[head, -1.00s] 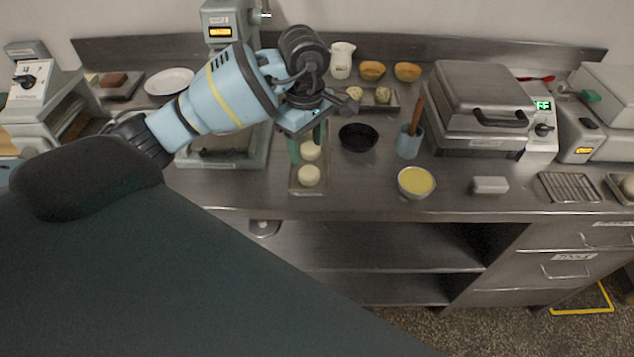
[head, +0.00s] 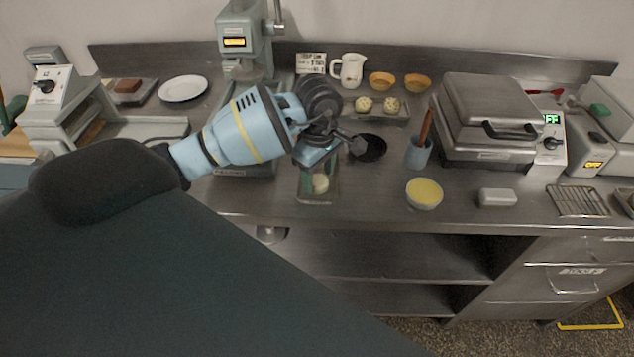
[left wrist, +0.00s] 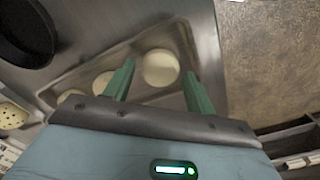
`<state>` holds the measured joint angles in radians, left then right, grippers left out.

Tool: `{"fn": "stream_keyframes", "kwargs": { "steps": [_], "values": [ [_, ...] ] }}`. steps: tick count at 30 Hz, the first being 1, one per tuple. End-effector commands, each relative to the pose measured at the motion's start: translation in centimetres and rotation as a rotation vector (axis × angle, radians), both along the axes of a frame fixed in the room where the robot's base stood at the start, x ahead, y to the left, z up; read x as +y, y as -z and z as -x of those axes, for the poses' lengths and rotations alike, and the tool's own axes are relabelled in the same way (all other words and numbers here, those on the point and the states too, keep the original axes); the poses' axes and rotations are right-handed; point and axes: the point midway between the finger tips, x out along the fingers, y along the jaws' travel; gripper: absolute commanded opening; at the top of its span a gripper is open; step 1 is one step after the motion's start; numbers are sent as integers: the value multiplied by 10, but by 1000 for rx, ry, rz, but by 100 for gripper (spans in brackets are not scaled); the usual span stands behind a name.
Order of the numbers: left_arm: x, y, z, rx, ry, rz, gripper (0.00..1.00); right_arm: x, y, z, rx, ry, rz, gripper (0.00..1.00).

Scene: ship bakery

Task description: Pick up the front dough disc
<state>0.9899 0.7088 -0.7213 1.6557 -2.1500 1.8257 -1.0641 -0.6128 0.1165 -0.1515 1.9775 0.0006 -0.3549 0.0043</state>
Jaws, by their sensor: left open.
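The front dough disc (head: 320,183) is pale and round and lies at the near end of a shallow metal tray (head: 305,202). In the left wrist view the front disc (left wrist: 160,68) shows between the tips of two green fingers. My left gripper (head: 317,189) is open over the near end of the tray, a finger to either side of the disc. I cannot tell whether the fingers touch it. Two more discs (left wrist: 103,82) lie farther along the tray in the left wrist view, partly hidden. My right gripper is not in view.
A black pan (head: 370,148) sits right of the tray. A press (head: 245,45) stands behind my left arm. The counter in front of the pan is clear.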

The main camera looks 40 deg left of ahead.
Motion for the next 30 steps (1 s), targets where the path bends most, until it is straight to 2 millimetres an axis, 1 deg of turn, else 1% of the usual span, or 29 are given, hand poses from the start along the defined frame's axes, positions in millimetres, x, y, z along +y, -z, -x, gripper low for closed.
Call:
{"fn": "stream_keyframes", "kwargs": {
  "steps": [1, 4, 11, 12, 18, 20, 30],
  "values": [
    [0, 6, 0, 0, 0, 1, 55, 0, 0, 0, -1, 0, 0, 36],
    [0, 13, 0, 1, 0, 0, 55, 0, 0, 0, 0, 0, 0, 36],
    [0, 15, 0, 0, 1, -1, 55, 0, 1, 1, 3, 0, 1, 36],
    [0, 15, 0, 0, 1, -1, 54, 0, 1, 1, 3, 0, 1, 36],
    [0, 15, 0, 0, 1, -1, 28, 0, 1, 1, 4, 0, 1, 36],
    [0, 15, 0, 0, 1, -1, 21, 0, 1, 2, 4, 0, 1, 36],
    [0, 12, 0, -1, 1, -1, 21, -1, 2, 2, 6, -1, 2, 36]
  ]
}}
